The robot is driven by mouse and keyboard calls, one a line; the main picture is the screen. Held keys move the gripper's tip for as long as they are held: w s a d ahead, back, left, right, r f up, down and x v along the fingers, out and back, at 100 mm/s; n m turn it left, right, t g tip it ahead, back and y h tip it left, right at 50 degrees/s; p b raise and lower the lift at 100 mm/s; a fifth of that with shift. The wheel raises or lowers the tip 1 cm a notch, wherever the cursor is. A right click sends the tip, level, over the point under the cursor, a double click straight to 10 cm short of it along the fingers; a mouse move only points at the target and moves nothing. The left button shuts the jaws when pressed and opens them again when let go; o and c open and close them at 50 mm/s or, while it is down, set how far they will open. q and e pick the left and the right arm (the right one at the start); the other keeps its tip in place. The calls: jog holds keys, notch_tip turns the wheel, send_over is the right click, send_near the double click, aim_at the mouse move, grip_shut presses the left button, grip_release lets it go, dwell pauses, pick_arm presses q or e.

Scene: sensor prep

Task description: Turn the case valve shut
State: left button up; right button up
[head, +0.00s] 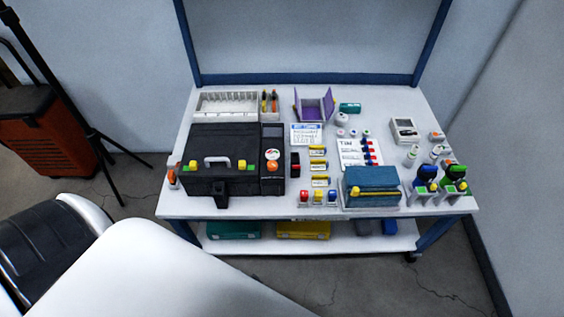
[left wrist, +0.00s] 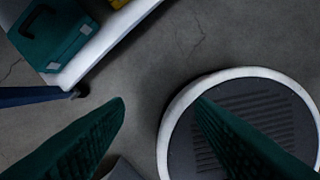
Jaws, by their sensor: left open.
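The black case (head: 222,165) lies closed on the left part of the table, with a grey handle and yellow and green latches on its lid. On its right-hand panel are a small round gauge (head: 272,153) and an orange-red knob (head: 272,166), which looks like the valve. The knob's turn position is too small to tell. My left gripper (left wrist: 160,103) shows in the left wrist view with its two dark green fingers wide apart and nothing between them. It is over the floor, away from the case. My right gripper is in neither view.
The white table (head: 250,207) is crowded: a teal toolbox (head: 371,187) at the front, a purple open box (head: 314,104) at the back. A teal case (head: 234,230) on the lower shelf also shows in the left wrist view (left wrist: 55,35). A tripod (head: 95,130) stands left.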

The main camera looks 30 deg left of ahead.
pick_arm(q)
jog(key=w+d+r+t+b, duration=0.1)
jog(key=w+r, duration=0.3)
jog(key=r, duration=0.5)
jog(key=w+d+r+b, duration=0.1)
jog(key=w+r, duration=0.4)
jog(key=r, duration=0.5)
jog(key=n+g, duration=0.3)
jog(key=n, duration=0.2)
send_near(272, 164)
notch_tip(272, 164, down, 9)
jog(key=shift+w+d+r+b, duration=0.1)
jog(key=shift+r+b, duration=0.05)
jog(key=shift+b, duration=0.6)
jog(key=shift+c, duration=0.3)
jog(key=c, duration=0.9)
